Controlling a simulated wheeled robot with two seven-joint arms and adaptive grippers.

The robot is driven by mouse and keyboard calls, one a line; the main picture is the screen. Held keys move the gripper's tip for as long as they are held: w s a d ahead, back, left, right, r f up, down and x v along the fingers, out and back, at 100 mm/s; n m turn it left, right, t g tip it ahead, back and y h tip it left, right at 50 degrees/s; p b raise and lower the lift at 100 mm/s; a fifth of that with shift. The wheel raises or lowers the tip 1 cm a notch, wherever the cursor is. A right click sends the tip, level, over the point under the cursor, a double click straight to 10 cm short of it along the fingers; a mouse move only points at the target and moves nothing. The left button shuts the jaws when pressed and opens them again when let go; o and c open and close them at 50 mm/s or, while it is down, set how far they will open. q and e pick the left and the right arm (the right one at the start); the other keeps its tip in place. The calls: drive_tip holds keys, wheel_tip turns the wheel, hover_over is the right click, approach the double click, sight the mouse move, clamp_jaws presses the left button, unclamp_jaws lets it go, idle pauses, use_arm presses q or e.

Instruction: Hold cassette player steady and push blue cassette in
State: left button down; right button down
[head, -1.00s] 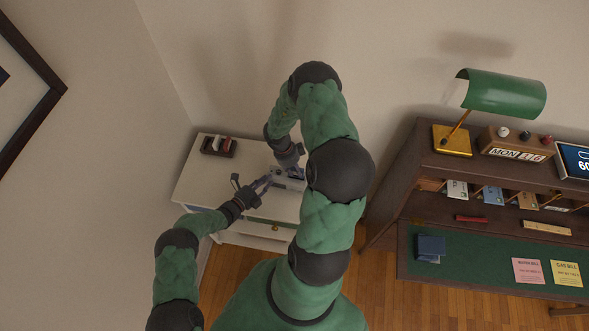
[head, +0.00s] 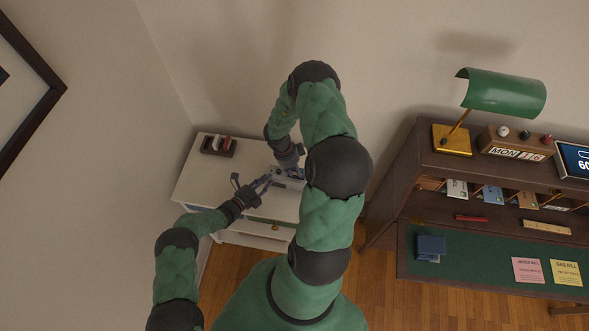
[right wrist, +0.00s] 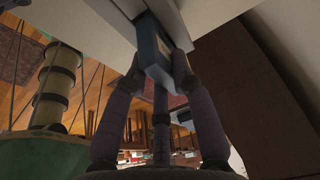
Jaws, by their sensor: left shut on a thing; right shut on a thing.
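The cassette player (head: 289,184) is a pale grey box on the white cabinet top, partly hidden by my right arm. It also shows as a pale edge at the top of the right wrist view (right wrist: 172,16). My left gripper (head: 268,181) is shut on the player's near left side. My right gripper (head: 295,168) is above the player, shut on the blue cassette (head: 297,174). In the right wrist view, the cassette (right wrist: 150,48) is between my right fingertips (right wrist: 158,66), its far end at the player. How deep it sits is unclear.
The white cabinet (head: 200,181) stands in the corner. A dark rack (head: 218,147) with cassettes sits at its back left. A wooden desk (head: 470,186) with a green lamp (head: 505,93) stands to the right. The cabinet's left front top is clear.

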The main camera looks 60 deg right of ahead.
sight(295, 174)
drive_tip(key=shift+f, duration=1.4)
idle(0.6)
wheel_tip(295, 174, up, 10)
drive_tip(key=shift+f, duration=0.15)
drive_tip(key=shift+a+f, duration=0.1)
drive_tip(key=shift+f, duration=2.9)
drive_tip(key=shift+f, duration=0.2)
drive_tip(key=shift+f, duration=1.4)
drive_tip(key=shift+s+f, duration=0.1)
drive_tip(key=shift+f, duration=0.3)
idle(0.4)
